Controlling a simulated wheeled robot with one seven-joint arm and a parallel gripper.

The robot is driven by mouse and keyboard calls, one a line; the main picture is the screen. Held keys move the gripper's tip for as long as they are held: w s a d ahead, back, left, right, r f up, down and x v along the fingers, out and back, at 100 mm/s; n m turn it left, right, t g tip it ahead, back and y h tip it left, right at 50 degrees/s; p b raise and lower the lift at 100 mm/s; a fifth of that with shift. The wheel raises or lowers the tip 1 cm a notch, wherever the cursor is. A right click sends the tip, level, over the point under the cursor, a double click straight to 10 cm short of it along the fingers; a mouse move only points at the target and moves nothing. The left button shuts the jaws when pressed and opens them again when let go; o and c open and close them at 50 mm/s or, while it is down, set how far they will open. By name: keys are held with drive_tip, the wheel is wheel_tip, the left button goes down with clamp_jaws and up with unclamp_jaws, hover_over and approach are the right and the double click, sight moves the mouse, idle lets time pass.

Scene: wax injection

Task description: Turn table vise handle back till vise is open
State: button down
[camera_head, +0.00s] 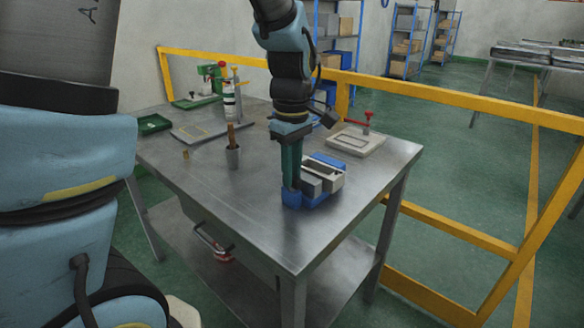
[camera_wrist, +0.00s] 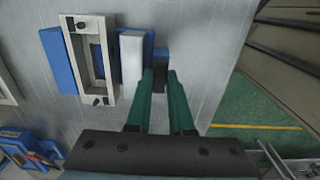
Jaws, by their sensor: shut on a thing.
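The table vise (camera_head: 318,198) is blue with grey jaw blocks and sits near the front right part of the metal table. A beige rectangular frame (camera_wrist: 108,62) lies at its jaws, beside a pale grey jaw block (camera_wrist: 131,58). My gripper (camera_head: 291,188) points straight down at the vise's near left end. Its green fingers show in the wrist view (camera_wrist: 160,73), shut on the dark blue vise handle (camera_wrist: 161,58). The fingers hide much of the handle. I cannot tell how tightly the jaws press on the frame.
A beige mould plate (camera_head: 356,142) with a red-handled clamp (camera_head: 367,121) lies behind the vise. A green tray (camera_head: 153,124) is at the far left. A yellow railing (camera_head: 430,98) runs behind the table. The table front is clear.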

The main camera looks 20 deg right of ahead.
drive_tip(key=shift+w, duration=0.1)
idle(0.3)
drive_tip(key=c, duration=0.8)
unclamp_jaws()
